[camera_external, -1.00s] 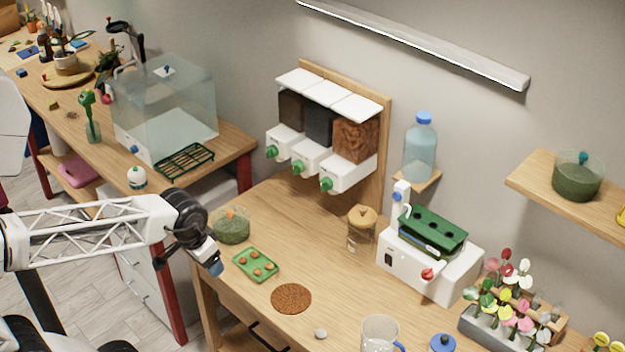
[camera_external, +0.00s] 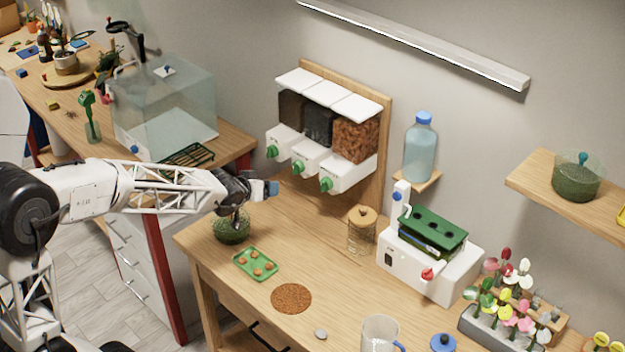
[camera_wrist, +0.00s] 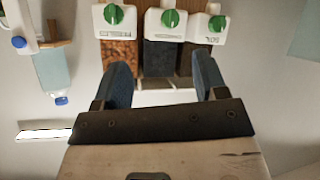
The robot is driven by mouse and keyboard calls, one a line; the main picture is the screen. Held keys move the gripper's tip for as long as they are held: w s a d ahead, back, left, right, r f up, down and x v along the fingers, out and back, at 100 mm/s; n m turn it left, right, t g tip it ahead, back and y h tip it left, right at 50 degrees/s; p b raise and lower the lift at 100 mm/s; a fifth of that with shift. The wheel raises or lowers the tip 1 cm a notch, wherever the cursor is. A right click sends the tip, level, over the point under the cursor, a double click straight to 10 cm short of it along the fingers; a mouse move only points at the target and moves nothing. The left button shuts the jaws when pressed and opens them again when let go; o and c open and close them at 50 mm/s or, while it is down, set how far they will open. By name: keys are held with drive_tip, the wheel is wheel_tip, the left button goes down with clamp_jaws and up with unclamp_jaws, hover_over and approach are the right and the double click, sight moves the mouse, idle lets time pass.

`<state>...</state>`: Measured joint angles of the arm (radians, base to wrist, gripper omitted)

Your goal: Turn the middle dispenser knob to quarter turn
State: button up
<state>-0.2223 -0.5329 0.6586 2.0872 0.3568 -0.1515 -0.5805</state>
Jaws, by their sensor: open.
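The dispenser is a row of three white units on a wooden backboard, each with a green knob on its front. The middle knob (camera_external: 298,167) is between the left knob (camera_external: 272,151) and the right knob (camera_external: 326,184). In the wrist view, which is upside down, the middle knob (camera_wrist: 170,18) is at the top, above the gap between my fingers. My gripper (camera_external: 272,188) is open and empty, in front of and below the dispenser; its two blue fingers also show in the wrist view (camera_wrist: 164,85). No finger touches a knob.
A green jar (camera_external: 232,228) stands under my wrist. A green tray (camera_external: 255,264) with brown pieces, a brown round mat (camera_external: 291,298) and a cork-lidded jar (camera_external: 361,232) are on the table. A blue-capped bottle (camera_external: 421,155) stands on a shelf right of the dispenser.

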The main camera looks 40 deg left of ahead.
drive_tip(key=w+a+f+t+h, duration=0.1)
drive_tip(key=w+a+f+t, duration=0.2)
drive_tip(key=w, duration=0.3)
drive_tip(key=n+t+h, duration=0.1)
drive_tip(key=t+h, duration=0.2)
approach(297, 168)
drive_tip(key=w, duration=0.1)
drive_tip(key=shift+a+f, duration=0.1)
drive_tip(key=shift+f, duration=0.1)
drive_tip(key=shift+w, duration=0.15)
drive_tip(key=shift+w+d, duration=0.2)
drive_tip(key=shift+w, duration=1.7)
drive_tip(key=shift+w+d, duration=0.15)
drive_tip(key=shift+w, duration=1.75)
drive_tip(key=c, duration=0.9)
